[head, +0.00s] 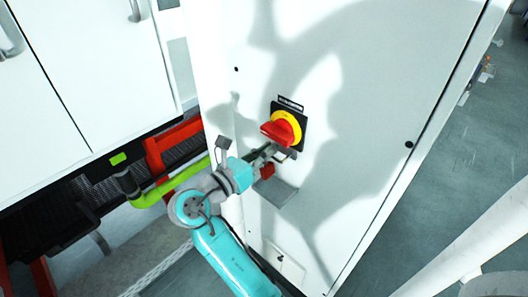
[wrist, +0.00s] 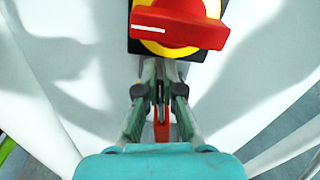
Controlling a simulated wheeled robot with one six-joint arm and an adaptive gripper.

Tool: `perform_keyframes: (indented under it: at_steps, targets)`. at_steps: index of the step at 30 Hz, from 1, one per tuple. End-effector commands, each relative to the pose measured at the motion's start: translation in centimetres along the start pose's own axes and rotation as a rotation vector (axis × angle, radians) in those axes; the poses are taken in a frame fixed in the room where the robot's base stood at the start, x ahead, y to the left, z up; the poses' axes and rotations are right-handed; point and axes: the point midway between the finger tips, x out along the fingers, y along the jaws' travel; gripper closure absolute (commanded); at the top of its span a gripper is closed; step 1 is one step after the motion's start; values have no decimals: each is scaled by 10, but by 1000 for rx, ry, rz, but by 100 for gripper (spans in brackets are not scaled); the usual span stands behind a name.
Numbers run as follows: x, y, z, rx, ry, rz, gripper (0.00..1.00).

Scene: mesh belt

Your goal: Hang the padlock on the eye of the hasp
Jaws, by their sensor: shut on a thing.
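The red padlock (head: 266,171) hangs at my gripper (head: 265,155), below the fingertips in the head view. In the wrist view, part of the padlock's red body (wrist: 161,132) shows between the two fingers of my gripper (wrist: 160,92), which are shut on it. A thin dark part stands between the fingertips; I cannot tell whether it is the shackle or the hasp. A small pale metal piece (head: 288,153), likely the hasp, shows just below the switch plate, close to my fingertips. The eye is not clearly seen, and I cannot tell whether the padlock touches it.
A red rotary handle (head: 277,133) on a yellow disc and black plate sits on the white cabinet (head: 350,150) just above my gripper; it also shows in the wrist view (wrist: 180,22). A black mesh belt (head: 180,152) lies at left.

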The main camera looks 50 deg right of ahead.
Motion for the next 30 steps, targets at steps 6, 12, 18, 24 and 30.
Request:
perform_keyframes:
  at_steps: [6,12,18,24,30]
  targets:
    - [10,0,0,0,0,0,100]
    - [18,0,0,0,0,0,100]
    - [25,0,0,0,0,-1,100]
    - [27,-1,1,1,0,-3,100]
    - [28,0,-1,0,-1,-3,100]
